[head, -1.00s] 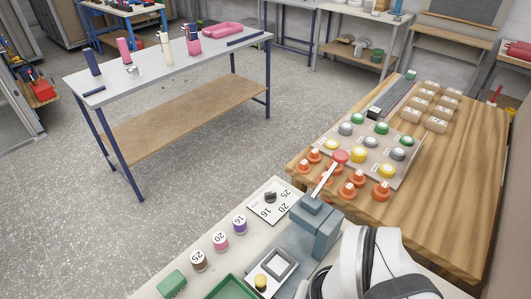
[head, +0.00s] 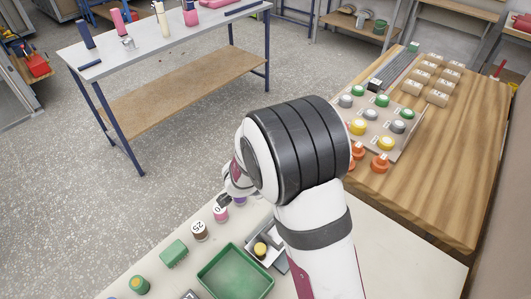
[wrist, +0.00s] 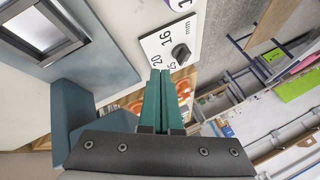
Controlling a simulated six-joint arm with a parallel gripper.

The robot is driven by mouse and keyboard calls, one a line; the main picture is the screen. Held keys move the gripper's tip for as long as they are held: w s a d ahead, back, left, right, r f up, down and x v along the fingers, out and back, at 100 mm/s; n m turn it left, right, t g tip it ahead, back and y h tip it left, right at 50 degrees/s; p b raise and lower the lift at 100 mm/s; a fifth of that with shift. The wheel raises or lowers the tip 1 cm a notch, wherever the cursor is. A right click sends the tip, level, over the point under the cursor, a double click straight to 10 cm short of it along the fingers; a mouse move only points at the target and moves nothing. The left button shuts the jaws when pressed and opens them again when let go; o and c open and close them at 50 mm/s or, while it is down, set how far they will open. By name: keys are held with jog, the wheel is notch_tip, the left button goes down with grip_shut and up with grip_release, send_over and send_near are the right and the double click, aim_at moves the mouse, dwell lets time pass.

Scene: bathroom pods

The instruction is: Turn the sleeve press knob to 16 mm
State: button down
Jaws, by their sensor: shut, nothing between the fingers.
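The sleeve press knob (wrist: 180,53) is small and dark and sits on a white plate (wrist: 158,43) marked 16, 20, 25 and mm. It shows just beyond my gripper's fingertips in the wrist view, with no clear contact. I cannot tell which mark it points at. My gripper (wrist: 160,72) has two teal fingers, shut with nothing between them. The blue-grey sleeve press (wrist: 108,62) is at the left of the wrist view. In the head view my arm hides the knob, the plate and most of the press (head: 280,262).
A brown sleeve (head: 199,231), a pink sleeve (head: 220,212) and a purple one (head: 240,201) stand near my gripper. A green tray (head: 236,272) and green block (head: 173,253) are in front. The wooden table (head: 440,170) at right holds orange, yellow, green and grey buttons.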

jog(key=x, duration=0.7)
jog(key=shift+w+d+f, duration=0.1)
jog(key=shift+f, duration=0.2)
jog(key=w, duration=0.2)
jog(key=shift+w+a, duration=0.55)
jog(key=shift+w, duration=0.5)
jog(key=shift+w+a, duration=0.2)
jog(key=shift+a, duration=0.25)
jog(key=m, duration=0.1)
jog(key=a+m+g+h, duration=0.1)
jog(key=m, duration=0.1)
jog(key=shift+w+h, duration=0.3)
jog(key=shift+w, duration=0.05)
jog(key=shift+w+a, duration=0.25)
jog(key=shift+w, duration=0.25)
jog(key=shift+w+a, duration=0.15)
jog(key=shift+w, duration=0.95)
